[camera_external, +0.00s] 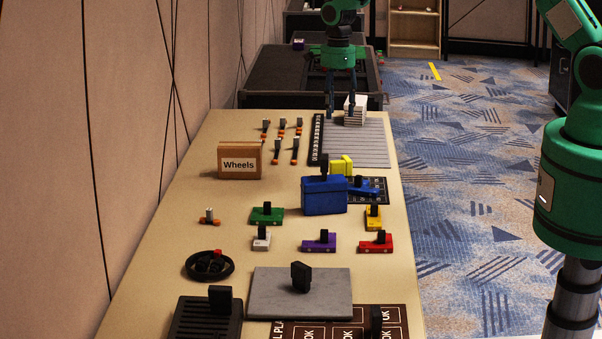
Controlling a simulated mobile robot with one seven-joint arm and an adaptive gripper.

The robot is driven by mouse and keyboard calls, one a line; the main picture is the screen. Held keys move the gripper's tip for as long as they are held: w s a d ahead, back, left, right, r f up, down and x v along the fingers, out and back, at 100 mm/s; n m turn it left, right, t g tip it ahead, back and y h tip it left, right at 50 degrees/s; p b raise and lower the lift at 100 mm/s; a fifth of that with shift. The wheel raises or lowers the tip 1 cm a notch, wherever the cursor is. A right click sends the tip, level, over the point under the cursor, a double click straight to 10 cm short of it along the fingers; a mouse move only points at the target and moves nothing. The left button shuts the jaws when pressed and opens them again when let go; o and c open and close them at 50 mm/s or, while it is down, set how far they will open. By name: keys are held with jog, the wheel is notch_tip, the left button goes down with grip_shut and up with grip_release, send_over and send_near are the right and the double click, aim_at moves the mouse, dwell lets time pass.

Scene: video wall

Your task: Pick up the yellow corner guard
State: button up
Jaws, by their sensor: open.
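A bright yellow block-like piece (341,164) stands on the table behind a blue box (323,196), which partly hides it. A second, smaller yellow piece (374,219) with a black knob lies nearer, right of the blue box. I cannot tell for certain which one is the corner guard. My gripper (341,106) hangs at the far end of the table, fingers pointing down and apart. It is open, beside or over a white stack (356,113), well behind both yellow pieces. Contact with the stack cannot be told.
Green (266,215), white (261,240), purple (318,246) and red (376,246) knobbed pieces lie in the middle. A "Wheels" box (239,162) stands left. A grey plate (300,306) and black ring (209,267) are nearer. The left table strip is fairly clear.

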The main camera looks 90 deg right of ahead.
jog(key=m, duration=0.2)
send_over(341, 161)
notch_tip(341, 161, down, 6)
jog(key=shift+s+d+f, duration=0.1)
jog(key=shift+d, duration=0.3)
jog(key=f, duration=0.7)
jog(key=shift+s+a+f, duration=0.1)
jog(key=shift+a+f, duration=0.2)
jog(key=shift+f, duration=0.5)
jog(key=shift+f, duration=0.1)
jog(key=shift+a+f+p, duration=0.15)
jog(key=shift+f+p, duration=0.2)
jog(key=shift+f, duration=2.15)
